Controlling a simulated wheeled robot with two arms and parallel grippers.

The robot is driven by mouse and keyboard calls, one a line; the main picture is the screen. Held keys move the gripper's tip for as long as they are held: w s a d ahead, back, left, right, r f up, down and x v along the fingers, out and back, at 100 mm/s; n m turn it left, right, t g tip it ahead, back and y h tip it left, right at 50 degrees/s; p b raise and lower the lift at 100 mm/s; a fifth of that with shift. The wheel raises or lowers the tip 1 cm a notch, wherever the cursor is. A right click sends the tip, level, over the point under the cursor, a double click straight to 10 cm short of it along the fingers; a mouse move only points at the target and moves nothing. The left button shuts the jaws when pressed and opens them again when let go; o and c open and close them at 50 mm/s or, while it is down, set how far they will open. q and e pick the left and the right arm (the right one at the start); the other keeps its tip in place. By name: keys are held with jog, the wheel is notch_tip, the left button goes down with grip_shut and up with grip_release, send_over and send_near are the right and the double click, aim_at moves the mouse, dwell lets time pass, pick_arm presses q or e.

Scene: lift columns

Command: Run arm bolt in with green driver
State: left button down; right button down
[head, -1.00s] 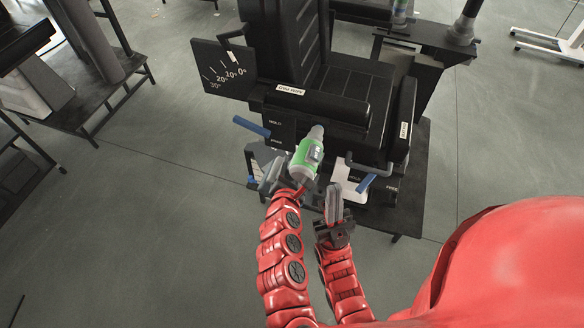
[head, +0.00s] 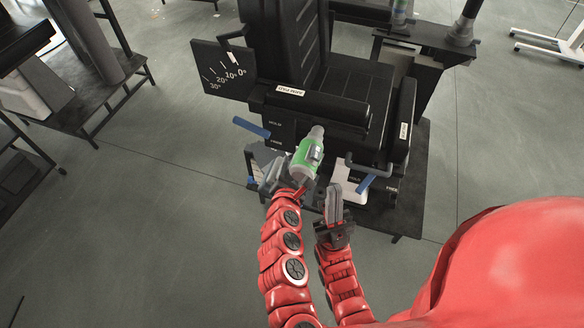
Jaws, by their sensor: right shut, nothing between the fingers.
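The green driver (head: 308,157), with a green band and a grey-white body, is held up in front of the black chair (head: 318,108), its narrow end tilted up and slightly right. My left gripper (head: 276,176) is at the driver's lower end and appears shut on it; the driver hides part of its fingers. My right gripper (head: 333,200) is shut and empty, below and right of the driver, apart from it. The arm pad (head: 404,120) stands at the chair's right side. I cannot make out the arm bolt.
An angle plate (head: 222,70) stands at the left.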

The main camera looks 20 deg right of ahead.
pick_arm(q)
jog(key=shift+w+d+r+p, duration=0.15)
jog(key=shift+w+p, duration=0.1)
jog(key=shift+p, duration=0.25)
dwell(0.9)
jog(key=shift+s, duration=0.1)
jog(key=shift+s+a, duration=0.25)
jog(key=shift+s, duration=0.05)
jog(key=shift+s+a, duration=0.6)
jog(key=shift+s, duration=0.25)
jog(key=shift+s+a, duration=0.55)
jog(key=shift+s, duration=0.25)
jog(key=s+a, duration=0.1)
jog(key=s+a+p, duration=0.1)
jog(key=s, duration=0.1)
jog(key=shift+s+a, duration=0.1)
jog(key=shift+s, duration=0.05)
jog(key=shift+a, duration=0.1)
